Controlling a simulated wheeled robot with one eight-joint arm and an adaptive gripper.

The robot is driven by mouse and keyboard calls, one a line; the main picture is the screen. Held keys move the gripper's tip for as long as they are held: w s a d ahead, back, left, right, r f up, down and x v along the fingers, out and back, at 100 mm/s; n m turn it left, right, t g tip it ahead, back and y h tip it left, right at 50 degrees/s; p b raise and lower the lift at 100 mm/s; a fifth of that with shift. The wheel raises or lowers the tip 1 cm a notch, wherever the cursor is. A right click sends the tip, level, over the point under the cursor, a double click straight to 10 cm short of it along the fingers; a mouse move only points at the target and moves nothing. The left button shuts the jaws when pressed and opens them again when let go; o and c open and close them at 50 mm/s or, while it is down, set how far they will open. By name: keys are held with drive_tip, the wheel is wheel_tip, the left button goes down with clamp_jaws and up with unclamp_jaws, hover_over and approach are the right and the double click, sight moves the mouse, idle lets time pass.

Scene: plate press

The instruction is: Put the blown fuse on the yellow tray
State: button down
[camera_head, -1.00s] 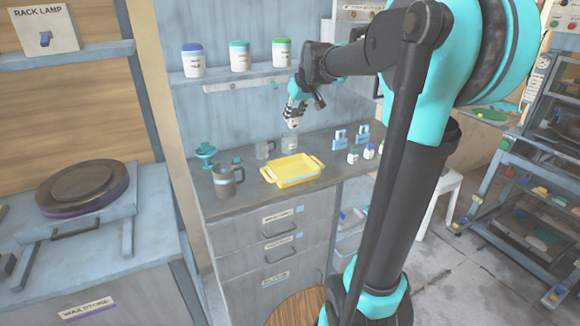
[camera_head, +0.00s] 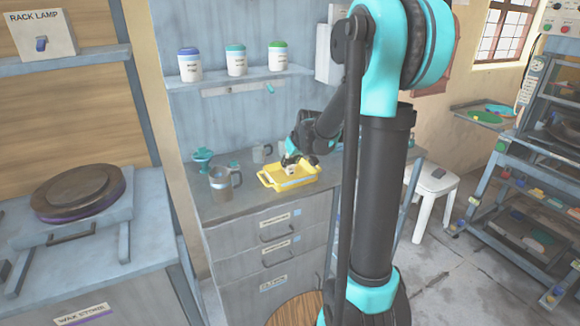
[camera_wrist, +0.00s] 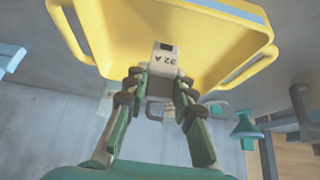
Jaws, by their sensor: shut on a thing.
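The yellow tray (camera_head: 265,180) lies on the grey counter and fills much of the wrist view (camera_wrist: 225,45). My gripper (camera_head: 290,167) is low at the tray, over its inside. In the wrist view my gripper (camera_wrist: 163,77) is shut on a pale fuse (camera_wrist: 164,60). The fuse is marked 32 A and has a dark window near its end. It is in front of the tray floor; I cannot tell whether it touches it. In the head view the fuse is small and partly hidden by my gripper.
Three lidded jars, one with a green lid (camera_head: 278,57), stand on the shelf above. A white stool (camera_head: 431,185) is at the right.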

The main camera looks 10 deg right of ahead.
drive_tip(key=shift+f, duration=0.65)
drive_tip(key=shift+f, duration=0.1)
drive_tip(key=c, duration=1.3)
unclamp_jaws()
drive_tip(key=shift+o, duration=0.2)
drive_tip(key=v, duration=1.2)
drive_tip(key=s+f+m, duration=0.1)
drive_tip(key=s+f, duration=0.4)
drive_tip(key=s, duration=0.3)
drive_tip(key=s+d+f+m+g+h, duration=0.1)
drive_tip(key=s+f, duration=0.5)
drive_tip(key=s, duration=0.3)
drive_tip(key=s+d+f+m+g+h, duration=0.1)
drive_tip(key=s+f, duration=0.4)
drive_tip(key=s, duration=0.3)
drive_tip(key=shift+s+d+f+m, duration=0.25)
drive_tip(key=shift+f+m, duration=0.05)
